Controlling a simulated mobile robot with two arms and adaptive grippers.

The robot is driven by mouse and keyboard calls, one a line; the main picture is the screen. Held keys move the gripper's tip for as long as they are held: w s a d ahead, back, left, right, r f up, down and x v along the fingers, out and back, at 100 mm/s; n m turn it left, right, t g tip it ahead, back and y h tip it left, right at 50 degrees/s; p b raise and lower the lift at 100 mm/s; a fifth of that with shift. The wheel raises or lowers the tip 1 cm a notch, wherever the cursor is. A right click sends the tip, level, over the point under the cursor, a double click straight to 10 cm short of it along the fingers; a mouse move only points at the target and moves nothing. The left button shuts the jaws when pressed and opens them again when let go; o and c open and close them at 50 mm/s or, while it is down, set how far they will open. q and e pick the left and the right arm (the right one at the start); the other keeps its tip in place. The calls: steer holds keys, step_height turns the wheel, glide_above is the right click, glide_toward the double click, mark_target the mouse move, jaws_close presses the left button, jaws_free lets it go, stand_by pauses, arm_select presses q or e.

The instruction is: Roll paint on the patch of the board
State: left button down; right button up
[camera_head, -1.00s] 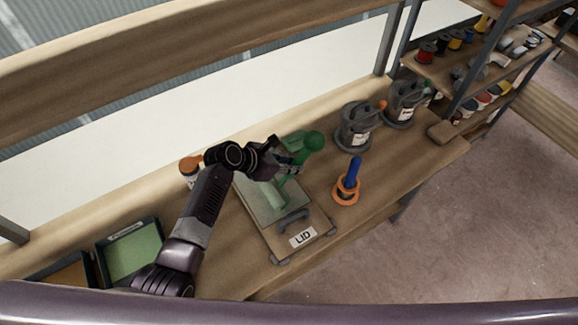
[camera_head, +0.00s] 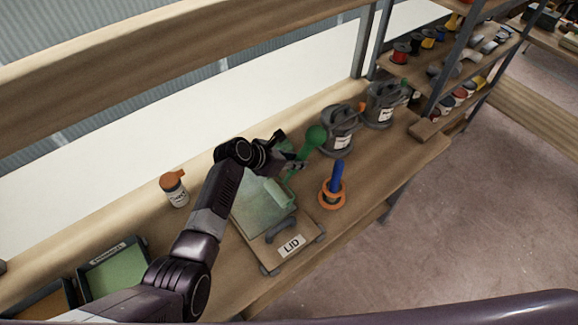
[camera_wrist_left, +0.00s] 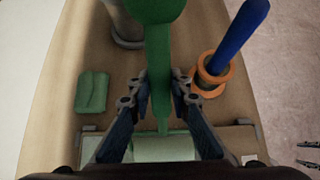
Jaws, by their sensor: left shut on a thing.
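My left gripper (camera_head: 293,164) is shut on the green handle of the paint roller (camera_head: 316,138). In the left wrist view the handle (camera_wrist_left: 157,62) runs between my fingertips (camera_wrist_left: 158,98). The pale green roller sleeve (camera_head: 278,193) is over the right side of the board; I cannot tell whether it touches. The board (camera_head: 262,250) lies flat on the bench, with a "LID" label at its near end and a grey-green patch (camera_head: 252,215). Two dark prongs, apparently my right gripper (camera_wrist_left: 307,155), show at the right edge of the wrist view; the head view does not show it.
An orange ring stand with a blue handle (camera_head: 336,180) stands right of the board. Two grey cans (camera_head: 338,135) are behind it. A green block (camera_wrist_left: 92,92), a bottle (camera_head: 174,190) and a green tray (camera_head: 115,268) are also on the bench. Shelves stand at the right.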

mark_target(289, 172)
arm_select(q)
steer(key=shift+w+d, duration=0.2)
steer(key=shift+d, duration=0.15)
steer(key=shift+a+r, duration=0.1)
steer(key=shift+s+a+p, duration=0.25)
steer(key=shift+a+p, duration=0.05)
steer(key=shift+p, duration=0.15)
steer(key=shift+s+a+p, duration=0.2)
steer(key=shift+s+a, duration=0.25)
steer(key=shift+a, duration=0.2)
steer(key=shift+s+a+p, duration=0.2)
steer(key=shift+s+a, duration=0.2)
steer(key=shift+a, duration=0.2)
steer(key=shift+s+a, duration=0.25)
steer(key=shift+a, duration=0.15)
steer(key=shift+s+a, duration=0.7)
steer(key=shift+a, duration=0.3)
steer(key=shift+s+a, duration=0.65)
steer(key=shift+a, duration=0.35)
